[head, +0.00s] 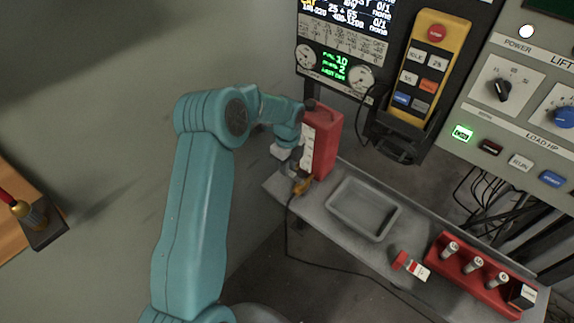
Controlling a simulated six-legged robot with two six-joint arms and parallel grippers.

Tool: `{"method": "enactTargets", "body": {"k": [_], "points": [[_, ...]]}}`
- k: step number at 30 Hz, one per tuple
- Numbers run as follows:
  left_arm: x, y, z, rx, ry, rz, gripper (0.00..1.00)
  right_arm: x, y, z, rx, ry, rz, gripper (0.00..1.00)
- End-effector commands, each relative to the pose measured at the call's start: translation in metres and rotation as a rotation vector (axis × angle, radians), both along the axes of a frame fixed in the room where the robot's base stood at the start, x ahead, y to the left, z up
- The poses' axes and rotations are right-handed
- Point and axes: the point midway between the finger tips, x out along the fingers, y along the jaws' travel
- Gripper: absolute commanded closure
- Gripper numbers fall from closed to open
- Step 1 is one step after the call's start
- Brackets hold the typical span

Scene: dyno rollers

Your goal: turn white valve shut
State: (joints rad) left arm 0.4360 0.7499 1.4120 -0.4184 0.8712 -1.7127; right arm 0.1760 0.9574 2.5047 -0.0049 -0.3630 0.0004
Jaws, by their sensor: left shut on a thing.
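My left arm comes up from the bottom and bends right. My left gripper (291,161) is shut at the lower left of an upright red container (323,140) with a white marked strip (307,148) on its front. A small pale part (280,152) shows at the jaws. The held thing is mostly hidden by the gripper; it appears to be the white valve, but its handle angle cannot be told. My right gripper is out of view.
A yellow handset (428,66) and a control panel (525,110) rise behind.

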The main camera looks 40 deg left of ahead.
Motion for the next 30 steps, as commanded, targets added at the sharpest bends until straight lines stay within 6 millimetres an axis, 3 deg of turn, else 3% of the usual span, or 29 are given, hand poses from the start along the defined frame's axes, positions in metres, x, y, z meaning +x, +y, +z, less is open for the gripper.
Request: {"method": "enactTargets", "body": {"k": [6, 7, 9, 20, 23, 30], "points": [[0.001, -0.002, 0.0, -0.001, -0.002, -0.005, 1.0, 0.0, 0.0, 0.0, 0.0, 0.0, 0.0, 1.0], [0.001, -0.002, 0.0, -0.001, -0.002, -0.005, 0.7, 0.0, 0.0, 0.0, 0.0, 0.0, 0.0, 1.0], [0.001, -0.002, 0.0, -0.001, -0.001, -0.005, 0.54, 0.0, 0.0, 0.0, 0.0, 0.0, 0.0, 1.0], [0.001, 0.0, 0.006, 0.001, -0.003, -0.002, 0.54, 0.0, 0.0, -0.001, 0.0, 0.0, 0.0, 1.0], [0.001, 0.0, 0.021, 0.002, -0.004, -0.002, 0.54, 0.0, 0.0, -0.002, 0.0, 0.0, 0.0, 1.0], [0.001, 0.0, 0.085, 0.002, -0.006, -0.002, 0.54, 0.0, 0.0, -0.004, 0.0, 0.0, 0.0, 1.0]]}}
